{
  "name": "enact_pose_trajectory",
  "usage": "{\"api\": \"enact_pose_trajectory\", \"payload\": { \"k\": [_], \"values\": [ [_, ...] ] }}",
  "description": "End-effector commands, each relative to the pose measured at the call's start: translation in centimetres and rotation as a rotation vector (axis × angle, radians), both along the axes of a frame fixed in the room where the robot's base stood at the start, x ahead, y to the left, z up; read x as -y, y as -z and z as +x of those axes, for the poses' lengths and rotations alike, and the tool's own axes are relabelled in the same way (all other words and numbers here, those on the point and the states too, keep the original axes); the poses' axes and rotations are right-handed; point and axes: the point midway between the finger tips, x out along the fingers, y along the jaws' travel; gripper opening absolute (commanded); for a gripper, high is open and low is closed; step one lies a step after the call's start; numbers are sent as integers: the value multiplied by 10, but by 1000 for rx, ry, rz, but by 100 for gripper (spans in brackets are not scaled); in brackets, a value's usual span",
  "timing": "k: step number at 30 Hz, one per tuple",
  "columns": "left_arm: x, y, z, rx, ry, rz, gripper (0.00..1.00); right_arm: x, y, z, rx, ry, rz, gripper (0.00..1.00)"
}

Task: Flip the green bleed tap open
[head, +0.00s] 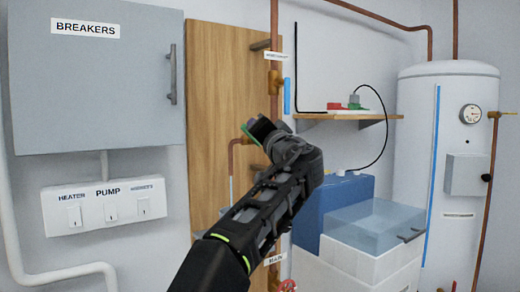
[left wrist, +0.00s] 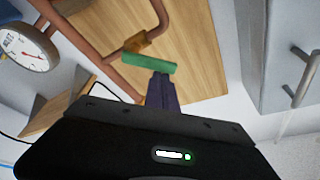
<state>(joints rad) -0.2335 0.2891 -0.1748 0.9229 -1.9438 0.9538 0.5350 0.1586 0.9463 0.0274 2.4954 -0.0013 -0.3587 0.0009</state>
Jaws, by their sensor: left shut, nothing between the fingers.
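The green bleed tap is a small bar-shaped green lever (left wrist: 150,63) beside a brass valve body (left wrist: 140,42) on a thin copper branch pipe in the left wrist view. In the head view the green lever (head: 249,134) shows as a sliver, mostly hidden behind my left gripper. My left gripper (head: 262,130) is shut and empty, with its tips right at the lever. In the left wrist view its closed fingers (left wrist: 162,88) point at the lever's near side; I cannot tell whether they touch it. My right gripper is not in view.
A vertical copper pipe with a brass valve and blue lever (head: 287,95) runs close to my gripper. The grey breaker box (head: 100,85) and switch panel (head: 105,203) are left. A wooden shelf (head: 350,116), clear-lidded bin (head: 375,225) and white tank (head: 448,150) are right.

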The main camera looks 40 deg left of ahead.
Motion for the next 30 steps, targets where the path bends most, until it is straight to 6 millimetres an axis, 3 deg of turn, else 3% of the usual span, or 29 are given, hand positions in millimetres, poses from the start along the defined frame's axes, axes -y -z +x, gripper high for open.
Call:
{"api": "enact_pose_trajectory", "payload": {
  "k": [1,3,12,22,30],
  "values": [
    [-1,10,-2,44,-2,-12,0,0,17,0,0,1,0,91],
    [-1,11,-4,108,-1,-32,0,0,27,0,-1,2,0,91],
    [-4,17,-13,379,-1,-112,0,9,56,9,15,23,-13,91],
    [-6,26,-20,627,1,-187,0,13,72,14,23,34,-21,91],
    [-7,29,-22,618,-1,-186,0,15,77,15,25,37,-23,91]
  ]
}}
